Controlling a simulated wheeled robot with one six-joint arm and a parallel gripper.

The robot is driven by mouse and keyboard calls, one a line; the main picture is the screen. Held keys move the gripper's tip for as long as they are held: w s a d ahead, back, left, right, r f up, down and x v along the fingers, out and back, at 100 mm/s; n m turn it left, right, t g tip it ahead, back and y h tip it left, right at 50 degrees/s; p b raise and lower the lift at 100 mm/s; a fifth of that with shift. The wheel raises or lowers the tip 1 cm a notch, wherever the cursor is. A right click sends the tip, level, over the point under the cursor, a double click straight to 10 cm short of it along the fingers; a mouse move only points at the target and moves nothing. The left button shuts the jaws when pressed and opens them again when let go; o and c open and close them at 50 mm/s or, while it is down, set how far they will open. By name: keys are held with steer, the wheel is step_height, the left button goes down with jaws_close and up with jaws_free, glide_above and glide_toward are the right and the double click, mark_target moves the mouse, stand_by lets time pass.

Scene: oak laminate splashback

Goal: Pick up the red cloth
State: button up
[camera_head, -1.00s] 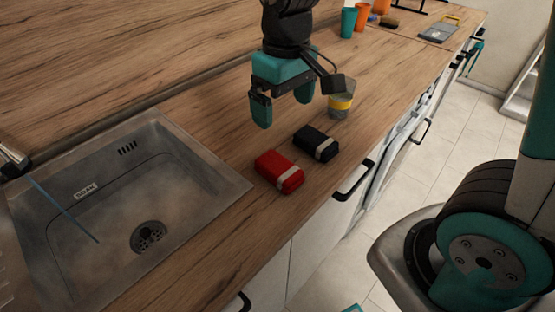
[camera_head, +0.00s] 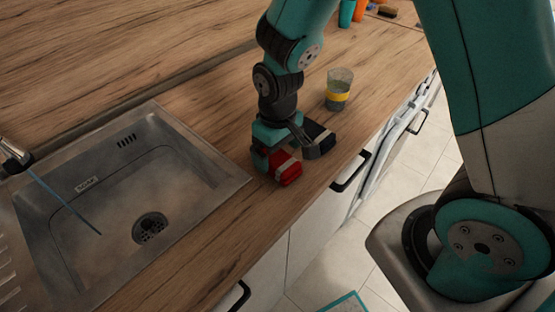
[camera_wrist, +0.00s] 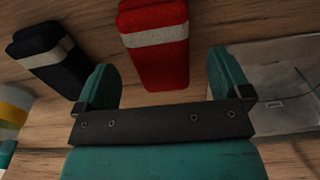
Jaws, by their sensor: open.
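The red cloth (camera_head: 287,172) is a folded bundle with a pale band, lying on the wooden counter just right of the sink. In the wrist view the red cloth (camera_wrist: 158,62) lies ahead of the gap between my fingers, nearly centred. My gripper (camera_head: 276,160) is low over the counter at the cloth and hides part of it in the head view. In the wrist view my gripper (camera_wrist: 165,82) is open, with one teal finger to each side of the cloth's near end. I cannot tell whether a finger touches it.
A black cloth (camera_wrist: 48,55) with a pale band lies close to the left of the red one in the wrist view. A glass with a yellow band (camera_head: 339,90) stands farther back. The sink (camera_head: 200,157) is to the left. The counter's front edge is near.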

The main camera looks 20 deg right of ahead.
mark_target(277, 158)
steer(key=shift+w+f, duration=0.1)
steer(key=shift+f, duration=1.4)
steer(key=c, duration=1)
steer(key=shift+r, duration=0.1)
